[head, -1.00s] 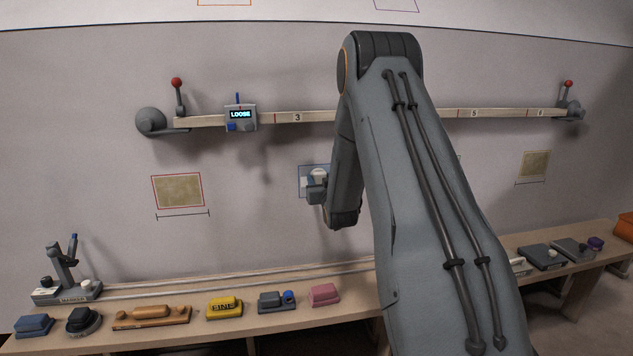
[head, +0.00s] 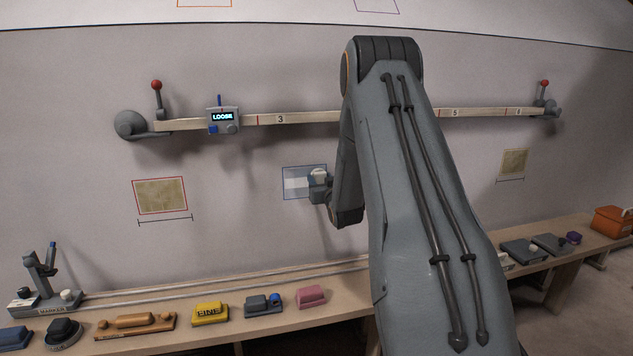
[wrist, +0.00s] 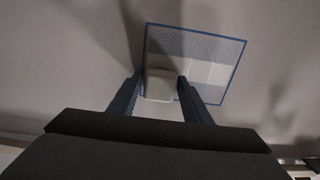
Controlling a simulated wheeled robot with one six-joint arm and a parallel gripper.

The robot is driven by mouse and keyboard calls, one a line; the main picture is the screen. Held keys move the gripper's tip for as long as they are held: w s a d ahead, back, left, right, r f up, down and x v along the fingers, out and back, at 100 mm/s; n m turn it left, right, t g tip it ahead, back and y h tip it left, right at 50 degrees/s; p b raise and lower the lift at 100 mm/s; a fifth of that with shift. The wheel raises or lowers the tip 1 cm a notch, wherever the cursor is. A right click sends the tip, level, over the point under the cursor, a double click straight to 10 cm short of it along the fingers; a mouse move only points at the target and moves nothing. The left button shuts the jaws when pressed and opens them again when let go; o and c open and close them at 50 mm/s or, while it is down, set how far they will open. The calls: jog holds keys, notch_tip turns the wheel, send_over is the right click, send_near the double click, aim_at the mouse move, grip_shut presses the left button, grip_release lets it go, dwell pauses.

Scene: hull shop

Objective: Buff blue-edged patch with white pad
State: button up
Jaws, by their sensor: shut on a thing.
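The blue-edged patch (head: 296,184) is on the grey wall, left of my arm in the head view. It fills the upper middle of the wrist view (wrist: 212,74), where faint swirl marks show in its top band and a paler band lies below. My gripper (head: 318,184) is at the patch's right side in the head view. It is shut on the white pad (wrist: 160,84), which sits between the two fingers over the patch's lower left part in the wrist view. The pad's face is hidden, so I cannot tell whether it touches the wall.
A red-edged patch (head: 160,196) is to the left on the wall. A rail (head: 300,118) with a box reading LOOSE (head: 223,119) runs above. The bench (head: 250,325) below holds several blocks, including a yellow one (head: 210,313) and a pink one (head: 311,296).

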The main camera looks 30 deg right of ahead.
aim_at(284, 185)
jog(key=shift+w+a+b, duration=0.25)
jog(key=shift+w+a, duration=0.3)
jog(key=shift+a, duration=1.4)
jog(key=shift+w+a+b, duration=0.3)
jog(key=shift+w+a, duration=0.3)
jog(key=shift+a, duration=1.3)
jog(key=shift+w+a+b, duration=0.25)
jog(key=shift+w+a, duration=0.3)
jog(key=shift+a, duration=1.4)
jog(key=shift+f+b, duration=0.65)
jog(key=shift+f, duration=0.4)
jog(key=shift+s+d, duration=2.05)
jog(key=shift+d, duration=5.05)
jog(key=w+a+f+b, duration=0.1)
jog(key=a+f, duration=0.1)
jog(key=a, duration=0.4)
jog(key=shift+w+b, duration=0.35)
jog(key=shift+b, duration=0.05)
